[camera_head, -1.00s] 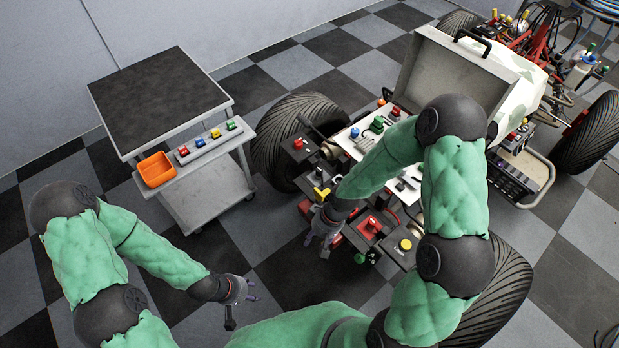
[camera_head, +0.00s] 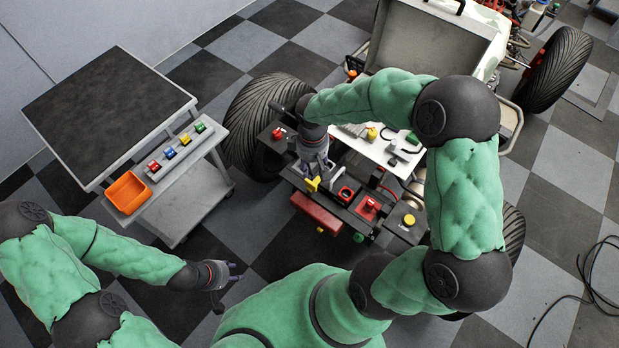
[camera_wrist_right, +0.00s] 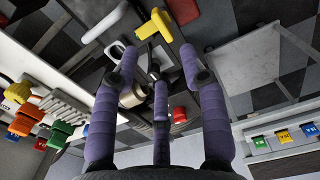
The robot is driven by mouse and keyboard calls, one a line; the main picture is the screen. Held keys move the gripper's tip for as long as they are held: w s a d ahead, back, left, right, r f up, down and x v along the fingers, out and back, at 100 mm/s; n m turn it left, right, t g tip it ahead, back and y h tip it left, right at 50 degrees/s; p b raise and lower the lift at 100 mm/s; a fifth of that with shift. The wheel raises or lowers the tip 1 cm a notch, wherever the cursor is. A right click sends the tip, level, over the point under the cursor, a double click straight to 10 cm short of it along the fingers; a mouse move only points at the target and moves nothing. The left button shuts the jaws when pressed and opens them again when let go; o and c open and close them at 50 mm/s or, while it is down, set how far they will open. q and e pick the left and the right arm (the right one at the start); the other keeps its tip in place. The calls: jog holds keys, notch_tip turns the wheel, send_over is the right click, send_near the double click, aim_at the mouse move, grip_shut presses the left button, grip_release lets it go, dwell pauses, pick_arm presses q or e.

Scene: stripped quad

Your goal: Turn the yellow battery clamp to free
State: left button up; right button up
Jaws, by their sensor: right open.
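The yellow battery clamp (camera_head: 313,184) is a small yellow handle at the near left edge of the vehicle's deck. It also shows in the right wrist view (camera_wrist_right: 157,24), top centre, just past my fingertips. My right gripper (camera_head: 318,172) is open, with its fingers pointing down right beside the clamp. In the right wrist view its purple fingers (camera_wrist_right: 156,50) are spread, with nothing gripped between them. I cannot tell whether a finger touches the clamp. My left gripper (camera_head: 236,272) is open and empty, low over the floor left of the vehicle.
Red knobs (camera_head: 369,204) and a yellow button (camera_head: 409,219) sit on dark boxes right of the clamp. A red block (camera_head: 315,212) is below it. A big tyre (camera_head: 262,125) stands left. A cart (camera_head: 108,118) with an orange bin (camera_head: 128,192) is further left.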

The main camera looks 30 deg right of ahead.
jog(key=b, duration=0.4)
send_near(314, 181)
jog(key=f, duration=0.1)
jog(key=s+a+f, duration=0.1)
jog(key=f, duration=0.3)
jog(key=shift+s+a+f, duration=0.2)
jog(key=shift+a+f, duration=0.05)
jog(key=shift+a, duration=0.05)
grip_shut()
